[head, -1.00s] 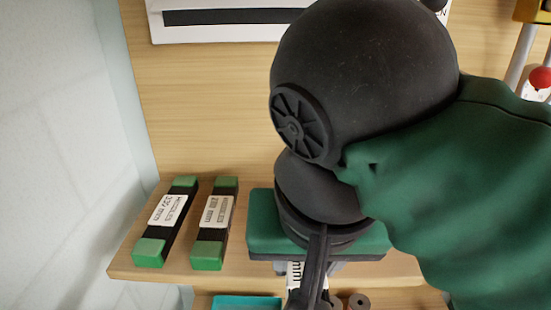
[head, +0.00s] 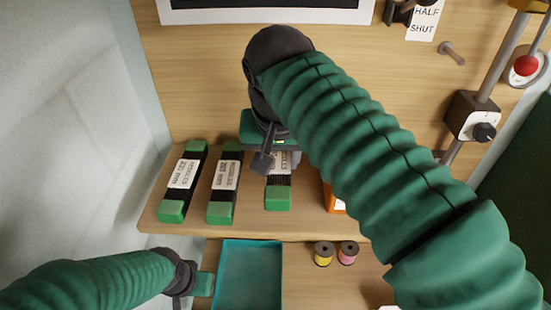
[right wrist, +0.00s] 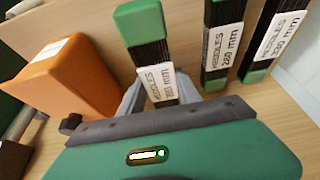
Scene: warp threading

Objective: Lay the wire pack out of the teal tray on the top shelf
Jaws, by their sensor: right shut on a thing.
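The wire pack (head: 278,198), black with green ends and a white label reading NEEDLES, is in my right gripper (head: 279,160). It lies on or just above the shelf (head: 320,232), roughly parallel to two similar packs. In the right wrist view the gripper's fingers (right wrist: 160,92) close on both sides of the labelled part of the pack (right wrist: 140,24); its near end is hidden by the gripper. The teal tray (head: 251,243) below the shelf looks empty. My left gripper (head: 205,284) is at the tray's left wall, its fingers not clearly visible.
Two needle packs (head: 183,180) (head: 224,180) lie left of the held one. An orange box (head: 334,200) stands close on its right, partly behind my arm. Two thread spools (head: 323,252) (head: 347,252) sit below the shelf. A metal post (head: 488,85) stands at right.

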